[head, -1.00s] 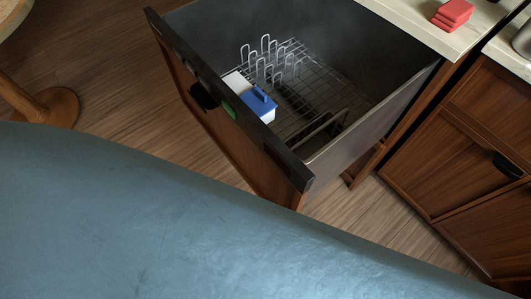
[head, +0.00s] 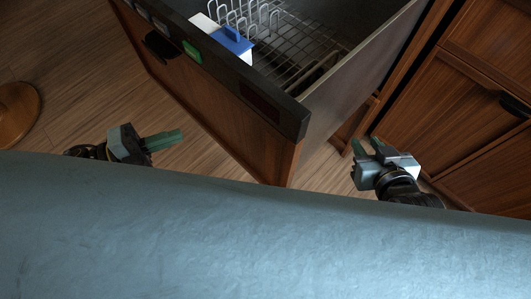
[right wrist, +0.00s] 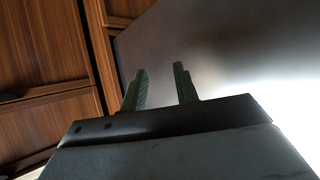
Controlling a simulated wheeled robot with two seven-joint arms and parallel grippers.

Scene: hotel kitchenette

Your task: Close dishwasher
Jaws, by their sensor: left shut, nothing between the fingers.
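The dishwasher (head: 215,125) is a drawer type, pulled open, with a wooden front, a dark top edge and a grey inside. Its front and right side wall show in the head view. The smooth grey surface in the right wrist view (right wrist: 220,50) looks like its side wall. My left gripper (head: 178,136) is shut and empty, low in front of the drawer front, apart from it. My right gripper (head: 367,146) is open and empty, right of the drawer's front corner. Its two green fingers stand apart in the right wrist view (right wrist: 159,72).
A wire rack (head: 290,45) and a blue and white box (head: 232,40) are inside the drawer. Wooden cabinets (head: 470,95) with a black handle stand at the right. A round wooden base (head: 15,112) is on the floor at the left. The wooden floor (head: 70,75) left of the drawer is clear.

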